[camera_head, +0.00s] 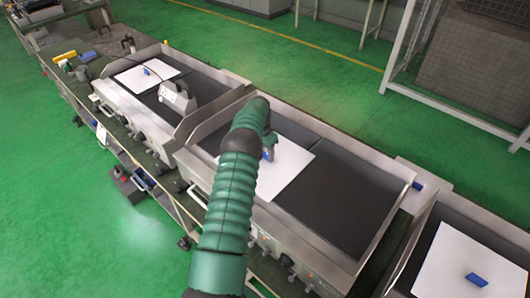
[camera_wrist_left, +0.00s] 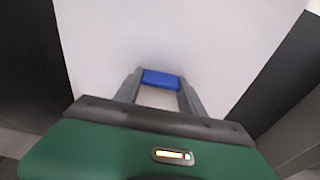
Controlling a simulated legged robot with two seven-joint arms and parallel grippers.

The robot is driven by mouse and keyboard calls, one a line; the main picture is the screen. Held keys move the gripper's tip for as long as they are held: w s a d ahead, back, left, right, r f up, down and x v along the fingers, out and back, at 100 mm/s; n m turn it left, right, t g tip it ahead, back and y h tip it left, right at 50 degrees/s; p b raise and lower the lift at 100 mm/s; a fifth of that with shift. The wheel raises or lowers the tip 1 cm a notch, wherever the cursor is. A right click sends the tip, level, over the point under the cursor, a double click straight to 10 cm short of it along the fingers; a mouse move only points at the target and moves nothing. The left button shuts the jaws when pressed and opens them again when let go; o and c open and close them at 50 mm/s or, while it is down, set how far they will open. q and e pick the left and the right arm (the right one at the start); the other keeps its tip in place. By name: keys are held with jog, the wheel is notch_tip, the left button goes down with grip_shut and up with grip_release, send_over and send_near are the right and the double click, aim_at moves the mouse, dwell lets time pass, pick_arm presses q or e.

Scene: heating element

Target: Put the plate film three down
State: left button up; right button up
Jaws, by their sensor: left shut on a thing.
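A white plate film (camera_head: 288,172) with a blue handle lies on the dark surface of the middle heating station (camera_head: 345,205), over its left part. My left gripper (camera_head: 268,153) is at this film and is shut on its blue handle (camera_wrist_left: 160,79), which sits between the fingertips in the left wrist view. The white film (camera_wrist_left: 190,35) also fills the middle of that view. The film appears flat on or very close to the surface; I cannot tell any gap. Part of the film is hidden behind my arm. My right gripper is not in view.
Another white film (camera_head: 148,75) with a blue handle lies on the left station, beside a grey device (camera_head: 177,97). A third white film (camera_head: 465,265) lies on the right station. Raised metal walls edge each station. The middle station's right half is bare.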

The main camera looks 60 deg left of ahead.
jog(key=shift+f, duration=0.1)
pick_arm(q)
jog(key=o, duration=1.4)
notch_tip(320, 180, up, 12)
jog(key=s, duration=0.2)
jog(key=w+d+r, duration=0.1)
jog(key=w+d, duration=0.4)
jog(key=d, duration=0.6)
jog(key=s+d+m, duration=0.1)
jog(key=d, duration=1.5)
jog(key=s+d+f+m+t, duration=0.1)
jog(key=s+d+f, duration=0.1)
jog(key=s+d, duration=1.3)
jog(key=d, duration=0.3)
jog(key=shift+s+d+f+m, duration=0.25)
jog(key=shift+d+f+m, duration=0.05)
jog(key=shift+d+f, duration=0.1)
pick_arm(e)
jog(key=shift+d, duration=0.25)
